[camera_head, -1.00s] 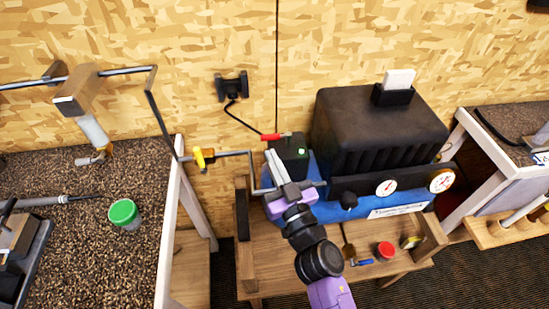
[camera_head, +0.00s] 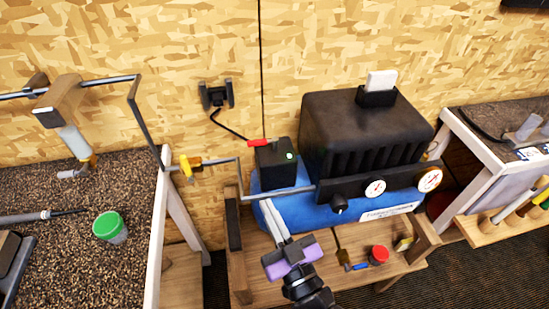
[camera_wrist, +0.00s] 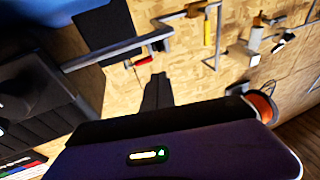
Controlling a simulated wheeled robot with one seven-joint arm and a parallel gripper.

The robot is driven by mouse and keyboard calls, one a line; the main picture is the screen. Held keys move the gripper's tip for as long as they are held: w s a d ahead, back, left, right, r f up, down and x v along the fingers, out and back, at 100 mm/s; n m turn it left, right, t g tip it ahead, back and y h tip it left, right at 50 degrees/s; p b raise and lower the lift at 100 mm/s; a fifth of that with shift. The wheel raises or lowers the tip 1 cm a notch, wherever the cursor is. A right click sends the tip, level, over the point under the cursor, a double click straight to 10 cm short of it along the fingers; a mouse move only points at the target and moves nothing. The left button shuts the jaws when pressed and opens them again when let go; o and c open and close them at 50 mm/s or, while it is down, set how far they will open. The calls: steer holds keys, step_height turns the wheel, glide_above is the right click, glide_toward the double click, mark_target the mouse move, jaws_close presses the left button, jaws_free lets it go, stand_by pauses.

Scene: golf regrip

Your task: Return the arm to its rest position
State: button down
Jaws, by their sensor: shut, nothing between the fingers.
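My gripper (camera_head: 268,212) is in the lower middle of the head view, in front of the blue compressor tank (camera_head: 325,213). Its two pale fingers lie together, shut, with nothing between them. The purple and black wrist and part of my arm show below the fingers. In the wrist view, the dark fingers of my gripper (camera_wrist: 157,88) point toward the wood-chip wall, and the purple wrist housing fills the lower part. Whether the fingers touch the tank cannot be told.
A grey pipe with a yellow valve (camera_head: 187,168) runs left. A red can (camera_head: 379,255) sits on the bench. A green-lidded jar (camera_head: 109,226) stands on the left speckled worktop (camera_head: 75,260).

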steer(key=s+d+m+g+h, duration=0.1)
steer(key=s+d+m+h, duration=0.2)
steer(key=s+d, duration=0.9)
steer(key=s+d+m+g+h, duration=0.1)
steer(key=s+d+m+h, duration=0.2)
steer(key=s+d+h, duration=0.4)
steer(key=s+d, duration=0.5)
steer(key=s, duration=0.6)
steer(key=shift+s+r+g, duration=0.3)
steer(key=shift+s+r, duration=0.05)
steer(key=shift+s, duration=0.05)
